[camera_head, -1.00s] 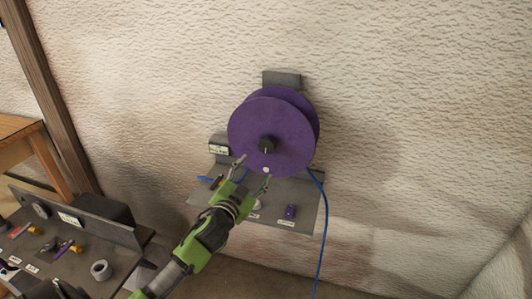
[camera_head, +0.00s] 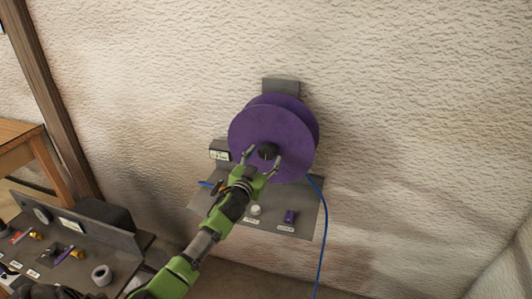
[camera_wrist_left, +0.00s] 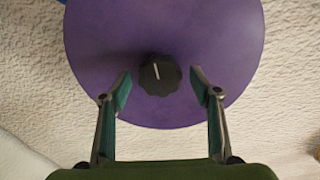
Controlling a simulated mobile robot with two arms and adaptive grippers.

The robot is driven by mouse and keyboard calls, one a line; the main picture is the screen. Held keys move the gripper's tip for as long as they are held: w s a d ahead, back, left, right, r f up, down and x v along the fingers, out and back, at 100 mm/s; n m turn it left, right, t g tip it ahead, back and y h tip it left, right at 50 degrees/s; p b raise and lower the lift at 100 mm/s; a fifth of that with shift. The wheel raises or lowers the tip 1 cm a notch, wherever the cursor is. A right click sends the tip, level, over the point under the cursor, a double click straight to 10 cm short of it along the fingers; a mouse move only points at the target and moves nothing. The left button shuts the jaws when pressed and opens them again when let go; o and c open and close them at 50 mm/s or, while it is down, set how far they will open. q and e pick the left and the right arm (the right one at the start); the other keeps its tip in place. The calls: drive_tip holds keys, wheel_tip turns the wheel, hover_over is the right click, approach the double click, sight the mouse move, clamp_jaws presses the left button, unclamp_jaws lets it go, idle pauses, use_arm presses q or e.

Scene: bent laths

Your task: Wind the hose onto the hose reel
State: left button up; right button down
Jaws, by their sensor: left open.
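The purple hose reel (camera_head: 270,118) is mounted on the wall, with a black knob (camera_head: 267,151) at the centre of its front disc. The blue hose (camera_head: 322,235) hangs down from the reel's right side, and a short blue piece shows at its left. My left gripper (camera_head: 262,155) is open, its fingers on either side of the knob. In the left wrist view the knob (camera_wrist_left: 160,75), with a white line on its face, sits between the open fingertips (camera_wrist_left: 160,80), with gaps on both sides.
A grey shelf (camera_head: 300,228) below the reel holds a small purple item (camera_head: 290,216) and a white round item (camera_head: 256,210). A workbench (camera_head: 95,255) with small parts and a roll of tape (camera_head: 101,274) stands at the lower left.

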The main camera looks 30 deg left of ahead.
use_arm(q)
drive_tip(key=shift+x, duration=1.25)
drive_tip(key=c, duration=1.6)
drive_tip(key=shift+m, duration=0.3)
